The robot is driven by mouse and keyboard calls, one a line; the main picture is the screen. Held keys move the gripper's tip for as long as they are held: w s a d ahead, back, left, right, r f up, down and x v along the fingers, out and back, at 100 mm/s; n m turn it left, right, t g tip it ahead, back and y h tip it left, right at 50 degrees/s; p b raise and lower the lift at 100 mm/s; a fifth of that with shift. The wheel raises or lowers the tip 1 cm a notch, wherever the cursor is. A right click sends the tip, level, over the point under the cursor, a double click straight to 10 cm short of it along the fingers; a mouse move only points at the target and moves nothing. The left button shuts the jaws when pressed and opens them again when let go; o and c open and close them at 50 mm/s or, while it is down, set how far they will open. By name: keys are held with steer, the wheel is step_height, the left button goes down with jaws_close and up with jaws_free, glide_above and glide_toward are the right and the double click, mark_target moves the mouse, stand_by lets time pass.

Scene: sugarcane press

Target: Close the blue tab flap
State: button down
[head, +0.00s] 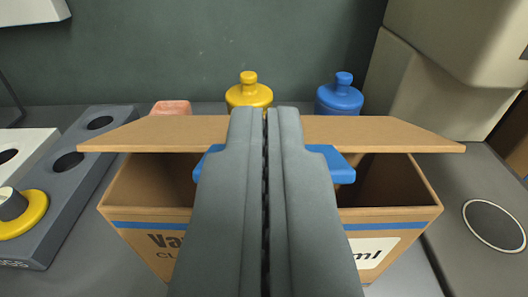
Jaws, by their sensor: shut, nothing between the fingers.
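A cardboard box (130,205) with a blue stripe and printed label stands in the middle of the head view. Its wide cardboard flap (400,134) stretches across above the box opening, with dark gaps showing beneath it. A blue tab (343,166) hangs at the flap's front edge, its middle hidden behind my gripper. My gripper (265,112) is shut and empty, and covers the middle of the box, flap and tab. Whether the fingers touch the flap or tab cannot be told.
A yellow bottle (249,92), a blue bottle (340,96) and a pinkish block (171,107) stand behind the flap. A grey holder with round holes (75,185) lies left. A beige machine body (440,80) rises at right, above a grey surface with a ringed dark disc (494,224).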

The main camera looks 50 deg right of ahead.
steer(key=shift+s+a+f+t+h, duration=0.2)
steer(key=shift+f+t+h, duration=0.2)
steer(key=shift+f, duration=0.5)
steer(key=shift+s+a+f+t+h, duration=0.1)
steer(key=shift+a+f+t+h, duration=0.25)
steer(key=shift+f, duration=0.55)
steer(key=shift+s+a+f+t+h, duration=0.1)
steer(key=shift+f+t+h, duration=0.15)
steer(key=shift+f+h, duration=0.5)
steer(key=shift+d+f, duration=0.1)
steer(key=shift+f, duration=0.1)
